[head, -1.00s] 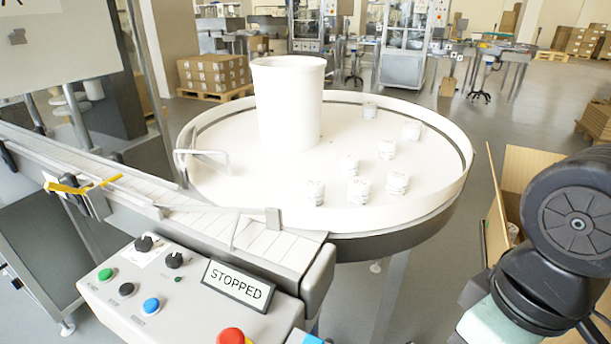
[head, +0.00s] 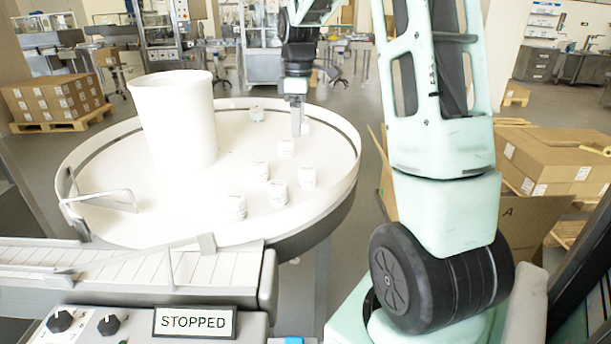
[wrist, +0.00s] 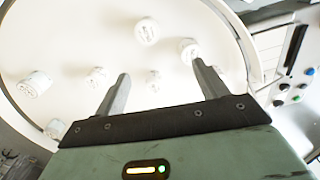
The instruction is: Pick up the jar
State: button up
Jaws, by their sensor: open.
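Several small white jars with pale labels stand on the round white turntable (head: 105,215). In the head view, one jar (head: 257,114) is left of my gripper (head: 296,130), and another jar (head: 286,147) is nearer the camera. My gripper is open, fingers pointing down over the right back part of the turntable, and partly covers what is behind it. In the wrist view, my gripper (wrist: 160,74) has a jar (wrist: 153,80) showing between its fingers, apart from both. Other jars (wrist: 147,31) (wrist: 188,50) lie beyond and to the sides. The exact height is hard to tell.
A tall white drum (head: 175,125) stands on the turntable's left part. A raised rim (head: 345,185) circles it. A conveyor (head: 130,265) and a control panel with a STOPPED sign (head: 195,322) are in front. Cardboard boxes (head: 550,160) stand at the right.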

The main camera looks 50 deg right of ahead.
aim_at(309, 168)
jog(key=d+f, duration=0.1)
jog(key=f, duration=0.2)
jog(key=d+f, duration=0.1)
jog(key=f, duration=0.3)
jog(key=s+d+f+p, duration=0.1)
jog(key=f, duration=0.2)
jog(key=shift+s+d+f, duration=0.1)
jog(key=shift+d+f, duration=0.25)
jog(key=shift+f, duration=0.05)
jog(key=shift+w+a+f+p, duration=0.15)
jog(key=shift+f+p, duration=0.15)
jog(key=shift+f, duration=1.25)
jog(key=shift+w+a+f+p, duration=0.15)
jog(key=shift+f+p, duration=0.15)
jog(key=shift+f, duration=1.25)
jog(key=shift+s, duration=0.1)
jog(key=c, duration=1.1)
